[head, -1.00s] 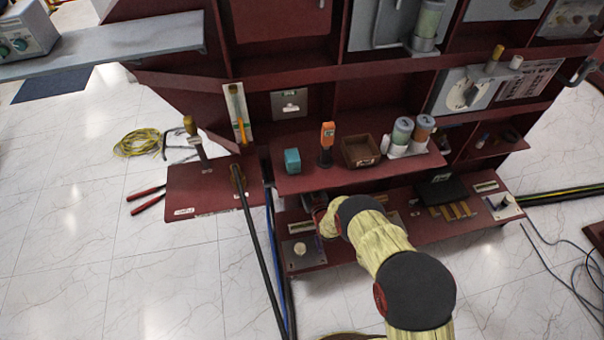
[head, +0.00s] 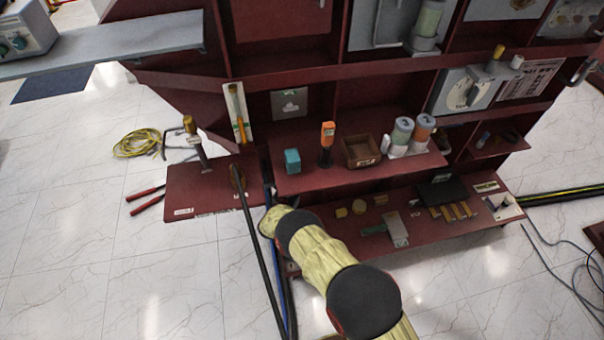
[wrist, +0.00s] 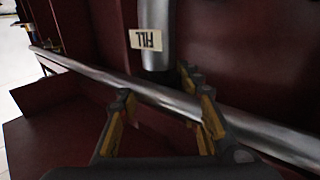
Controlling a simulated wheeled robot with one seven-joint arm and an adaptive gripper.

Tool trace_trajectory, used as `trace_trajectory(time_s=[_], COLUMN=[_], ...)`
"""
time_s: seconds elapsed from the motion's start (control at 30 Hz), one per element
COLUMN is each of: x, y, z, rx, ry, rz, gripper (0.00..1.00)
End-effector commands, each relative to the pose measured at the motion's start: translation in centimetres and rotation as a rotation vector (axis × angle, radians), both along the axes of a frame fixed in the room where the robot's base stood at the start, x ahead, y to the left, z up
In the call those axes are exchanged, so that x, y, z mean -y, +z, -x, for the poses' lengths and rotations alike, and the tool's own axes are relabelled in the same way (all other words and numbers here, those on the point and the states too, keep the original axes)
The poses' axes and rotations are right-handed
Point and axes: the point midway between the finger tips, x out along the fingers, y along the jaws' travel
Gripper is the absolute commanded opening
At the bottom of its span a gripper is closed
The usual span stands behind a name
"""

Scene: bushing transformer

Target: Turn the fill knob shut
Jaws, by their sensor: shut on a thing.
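In the wrist view, the fingers of my gripper (wrist: 165,112), with yellow pads, stand apart at a long metal bar (wrist: 75,66). The bar slants across the picture and passes at the fingertips, and my gripper is shut on it. Just beyond is a grey upright pipe (wrist: 157,14) with an upside-down "FILL" label (wrist: 147,40). A dark piece with a yellowish strip (wrist: 187,76) shows behind the bar near the right finger. I cannot make out the fill knob clearly. In the head view my arm hides my gripper, low at the front left of the dark red rack.
A black pole (head: 257,255) and blue hose run down beside my arm. A lower shelf (head: 350,250) holds several small parts and a grey-green tool (head: 397,229). The middle shelf (head: 322,180) holds a teal box, orange tool and wooden tray. Clear floor (head: 110,270) lies at left.

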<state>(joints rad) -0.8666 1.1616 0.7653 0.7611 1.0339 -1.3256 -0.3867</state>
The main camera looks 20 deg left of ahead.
Motion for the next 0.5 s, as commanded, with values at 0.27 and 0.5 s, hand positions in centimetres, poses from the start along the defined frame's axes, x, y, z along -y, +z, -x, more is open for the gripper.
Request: trace_trajectory(time_s=[0.27,0.5], x=[-0.07,-0.08], y=[0.09,0.18], z=[-0.09,-0.13], rx=[0.001,0.002], ry=[-0.070,-0.081], rz=[-0.002,-0.002], gripper=[0.09,0.09])
